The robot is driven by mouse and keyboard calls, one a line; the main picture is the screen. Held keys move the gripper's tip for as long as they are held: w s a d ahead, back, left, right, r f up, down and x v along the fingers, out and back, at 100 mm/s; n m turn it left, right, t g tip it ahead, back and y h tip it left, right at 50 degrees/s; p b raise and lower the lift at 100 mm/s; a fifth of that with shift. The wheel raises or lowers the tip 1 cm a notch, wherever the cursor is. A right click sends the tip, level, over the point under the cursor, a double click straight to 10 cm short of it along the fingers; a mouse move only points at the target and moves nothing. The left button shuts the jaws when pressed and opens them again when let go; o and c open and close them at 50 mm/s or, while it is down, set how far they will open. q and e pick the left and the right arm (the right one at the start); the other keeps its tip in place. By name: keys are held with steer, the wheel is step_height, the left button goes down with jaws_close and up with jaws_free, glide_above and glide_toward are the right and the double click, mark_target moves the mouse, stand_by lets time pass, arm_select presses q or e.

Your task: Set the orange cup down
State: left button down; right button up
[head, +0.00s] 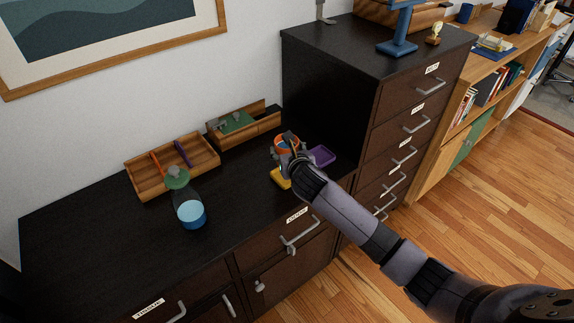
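The orange cup (286,139) shows at the end of my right arm, over the right part of the dark cabinet top. My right gripper (284,150) is shut on it, with grey finger parts showing at the cup's side. The gripper and wrist hide much of the cup, and I cannot tell whether its base touches anything. A yellow flat piece (280,176) lies just below the gripper, partly covered. A purple square dish (321,156) lies just right of it. My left gripper is not in view.
A tall dark drawer unit (325,90) rises behind right. The front left top is clear.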

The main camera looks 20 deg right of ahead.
steer(key=shift+f+b, duration=0.3)
steer(key=shift+f, duration=2.5)
steer(key=shift+f, duration=0.1)
steer(key=o, duration=1.4)
steer(key=shift+s, duration=0.15)
steer(key=v, duration=1.2)
steer(key=shift+p, duration=0.3)
